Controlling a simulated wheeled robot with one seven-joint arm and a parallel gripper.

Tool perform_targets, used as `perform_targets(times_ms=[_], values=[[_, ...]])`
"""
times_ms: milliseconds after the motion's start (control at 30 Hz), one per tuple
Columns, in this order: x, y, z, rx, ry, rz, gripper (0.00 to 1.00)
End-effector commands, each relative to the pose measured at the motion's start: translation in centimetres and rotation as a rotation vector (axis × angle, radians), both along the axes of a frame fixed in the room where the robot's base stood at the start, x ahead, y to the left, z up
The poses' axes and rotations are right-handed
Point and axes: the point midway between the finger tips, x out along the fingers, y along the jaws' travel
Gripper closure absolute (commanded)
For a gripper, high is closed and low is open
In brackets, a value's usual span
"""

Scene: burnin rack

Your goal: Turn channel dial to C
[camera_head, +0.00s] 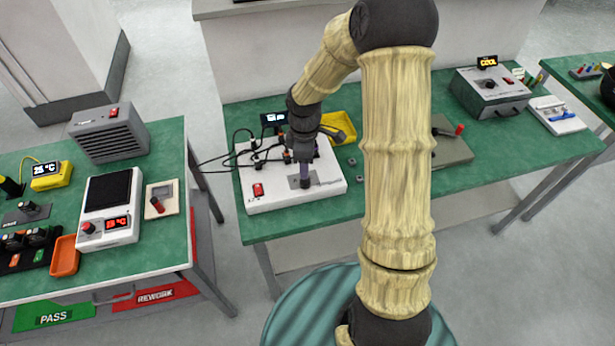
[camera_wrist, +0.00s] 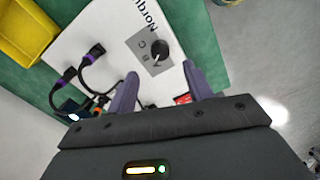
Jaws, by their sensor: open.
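The channel dial (camera_wrist: 159,49) is a black knob on a grey plate marked with letters, B and C among them, on a white box (camera_head: 325,183). Which letter the dial points to is too small to tell. My gripper (camera_wrist: 160,70) is open, its two purple fingers apart, with the dial just beyond and between their tips in the wrist view. In the head view my gripper (camera_head: 305,172) points down over the grey plate and hides the dial. I cannot tell whether the fingers touch the box.
Black cables with purple collars (camera_wrist: 97,49) plug into the box beside the dial. A red switch (camera_head: 258,190) sits at its left front. A small display (camera_head: 273,118) and a yellow tray (camera_head: 340,126) stand behind. Green bench top is free in front of the box's right side.

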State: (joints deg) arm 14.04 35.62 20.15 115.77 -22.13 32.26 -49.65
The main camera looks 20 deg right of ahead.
Motion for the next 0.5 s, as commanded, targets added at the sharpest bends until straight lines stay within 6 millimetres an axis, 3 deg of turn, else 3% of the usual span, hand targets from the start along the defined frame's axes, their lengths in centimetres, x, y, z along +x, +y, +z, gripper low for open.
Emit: perform_targets(times_ms=[300,500], values=[[-0.1,0.1,-5.7,0.000,0.004,0.003,0.49],[-0.1,0.1,-7.6,0.000,0.001,0.002,0.49]])
